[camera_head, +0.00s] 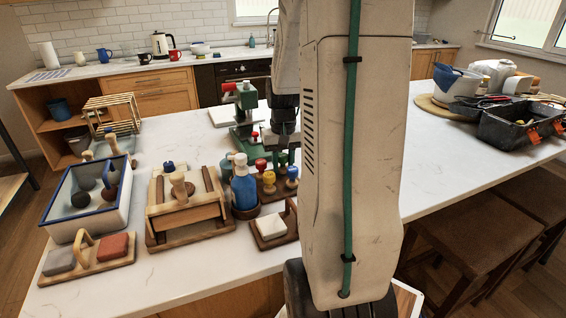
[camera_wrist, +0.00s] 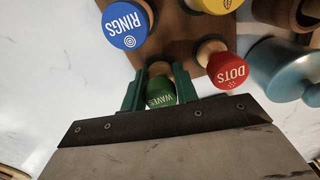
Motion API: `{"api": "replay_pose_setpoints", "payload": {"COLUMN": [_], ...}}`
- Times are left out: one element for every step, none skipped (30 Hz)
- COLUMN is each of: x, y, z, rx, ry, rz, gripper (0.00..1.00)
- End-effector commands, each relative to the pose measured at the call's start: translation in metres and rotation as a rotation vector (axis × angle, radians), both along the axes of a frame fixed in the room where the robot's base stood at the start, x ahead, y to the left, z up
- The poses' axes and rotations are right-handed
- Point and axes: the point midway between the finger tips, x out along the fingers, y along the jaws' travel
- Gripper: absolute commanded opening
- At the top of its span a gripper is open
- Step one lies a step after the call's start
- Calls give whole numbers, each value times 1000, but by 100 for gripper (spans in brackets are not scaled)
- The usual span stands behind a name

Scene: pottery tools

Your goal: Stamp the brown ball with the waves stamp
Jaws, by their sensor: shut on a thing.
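The waves stamp (camera_wrist: 161,92) has a green knob marked WAVES and shows in the wrist view. My gripper (camera_wrist: 160,86) has its green fingers on both sides of that knob and is shut on it. The stamp is at the edge of the wooden stamp stand (camera_wrist: 180,25); I cannot tell whether it is still seated there. In the head view my gripper (camera_head: 282,157) is over the stand, largely behind my arm. A brown ball (camera_head: 109,193) appears to lie in the blue-rimmed white tray (camera_head: 122,212) at the left, beside darker balls.
The rings stamp (camera_wrist: 125,27) and dots stamp (camera_wrist: 227,70) stand close to my fingers. A blue bottle (camera_head: 244,190) is beside the stand. A wooden press-like frame (camera_head: 185,215) lies between stand and tray. A board with sponge-like blocks (camera_head: 88,258) is at the front left.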

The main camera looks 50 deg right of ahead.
Motion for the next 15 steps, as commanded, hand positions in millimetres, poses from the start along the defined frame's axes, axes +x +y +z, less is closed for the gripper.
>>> {"api": "replay_pose_setpoints", "payload": {"x": [0,0,0,0,0,0,0,0,0,0,0,0,0,0,0], "y": [0,0,0,0,0,0,0,0,0,0,0,0,0,0,0], "z": [-1,-1,-2,-2,-3,-3,-3,-3,-3,-3,-3,-3,-3,-2,-2], "rx": [0,0,1,0,0,0,0,0,0,0,0,0,0,0,0], "ry": [0,0,1,0,0,0,0,0,0,0,0,0,0,0,0], "rz": [0,0,0,0,0,0,0,0,0,0,0,0,0,0,0], "gripper": [7,7,7,7,7,38,46,55,55,55,55,55,55,55,55]}}
